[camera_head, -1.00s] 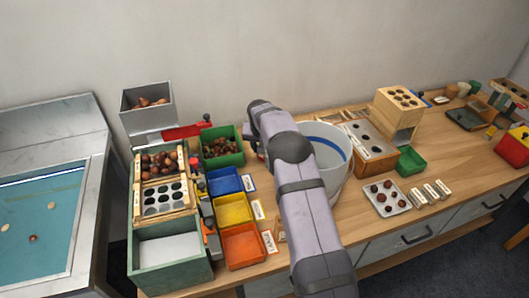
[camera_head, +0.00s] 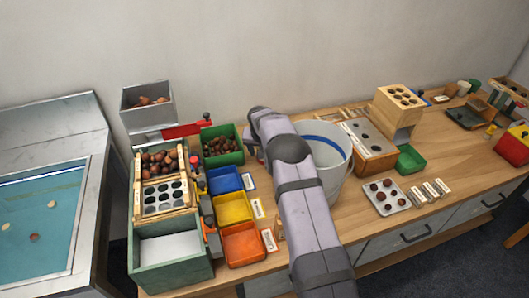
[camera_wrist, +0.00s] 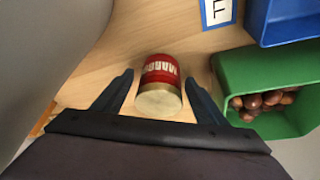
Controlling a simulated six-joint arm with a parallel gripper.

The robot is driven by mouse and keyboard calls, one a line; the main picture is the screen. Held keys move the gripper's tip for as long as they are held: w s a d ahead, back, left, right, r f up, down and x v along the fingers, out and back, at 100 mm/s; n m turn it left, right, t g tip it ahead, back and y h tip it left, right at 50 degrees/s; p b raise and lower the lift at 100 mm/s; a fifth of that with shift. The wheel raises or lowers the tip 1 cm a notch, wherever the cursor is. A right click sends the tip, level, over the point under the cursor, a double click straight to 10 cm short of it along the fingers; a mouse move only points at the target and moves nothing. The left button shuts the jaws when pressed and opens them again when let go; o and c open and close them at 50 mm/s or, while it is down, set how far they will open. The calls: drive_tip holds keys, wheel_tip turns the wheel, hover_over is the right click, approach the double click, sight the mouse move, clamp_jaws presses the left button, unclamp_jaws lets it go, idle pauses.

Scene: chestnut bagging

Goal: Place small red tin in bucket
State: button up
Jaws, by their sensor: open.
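The small red tin (camera_wrist: 160,84) lies on its side or tilts on the wooden table in the wrist view, with pale lettering and a gold end towards me. My gripper (camera_wrist: 158,79) is open, with one dark finger on each side of the tin; I cannot tell whether they touch it. In the head view my arm hides most of the tin and gripper. The pale grey bucket (camera_head: 334,172), with a blue band inside, stands just right of my arm. A large grey surface fills the left of the wrist view, probably the bucket's wall.
A green bin of chestnuts (camera_head: 222,158) stands left of my gripper, close to the tin in the wrist view (camera_wrist: 262,68). Blue (camera_head: 224,181), yellow (camera_head: 232,222) and orange (camera_head: 243,262) trays line its front. A wooden block with holes (camera_head: 375,162) stands right of the bucket.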

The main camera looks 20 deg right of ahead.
drive_tip(key=shift+r, duration=0.15)
drive_tip(key=v, duration=0.3)
drive_tip(key=w+b+v, duration=0.1)
drive_tip(key=v, duration=0.6)
drive_tip(key=shift+w+d+r+b, duration=0.3)
drive_tip(key=shift+w+d+r, duration=0.05)
drive_tip(key=shift+d+r, duration=0.1)
drive_tip(key=shift+o, duration=0.4)
drive_tip(key=shift+r, duration=0.65)
drive_tip(key=shift+f+b, duration=0.1)
drive_tip(key=shift+b, duration=0.2)
drive_tip(key=shift+w, duration=0.1)
drive_tip(key=shift+f+p, duration=0.55)
drive_tip(key=shift+f, duration=2.65)
drive_tip(key=shift+p+x, duration=0.45)
drive_tip(key=shift+x, duration=2.3)
drive_tip(key=shift+c, duration=0.2)
